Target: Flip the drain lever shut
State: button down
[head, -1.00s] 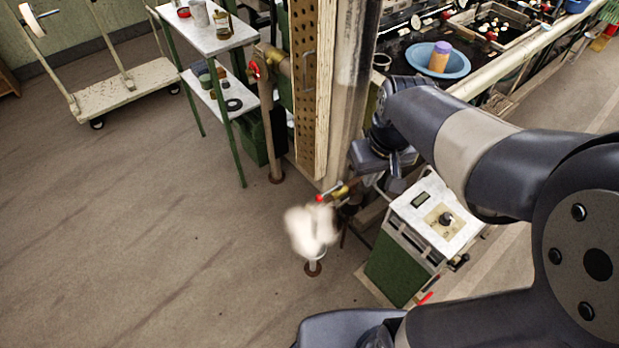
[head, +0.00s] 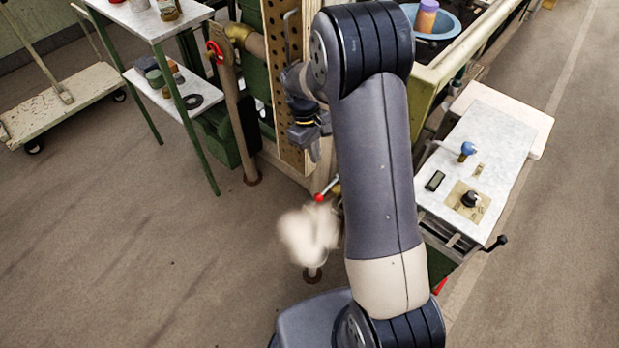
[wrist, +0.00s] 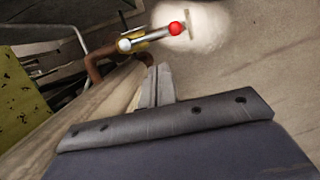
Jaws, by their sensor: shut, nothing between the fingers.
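The drain lever (head: 328,188) is a short metal handle with a red knob, low beside the wooden post. In the wrist view the lever (wrist: 153,35) shows its red knob at one end and a pale ball at the other, over a brass valve body on a brown pipe. A white puff, like steam, hangs at the red knob and hides part of the floor. My gripper (wrist: 160,72) is shut and empty, its fingers pointing toward the lever but apart from it. In the head view my gripper (head: 315,150) is above the lever, partly hidden by my arm.
A perforated wooden post (head: 278,60) stands close to my gripper. A control box with a white top (head: 480,150) stands right of my arm. A green-legged shelf (head: 150,30) and a cart (head: 65,105) stand at left. The floor at lower left is clear.

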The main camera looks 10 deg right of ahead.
aim_at(329, 187)
jog(key=shift+w+f, duration=0.15)
jog(key=shift+f, duration=0.05)
jog(key=x, duration=1)
jog(key=shift+b, duration=0.35)
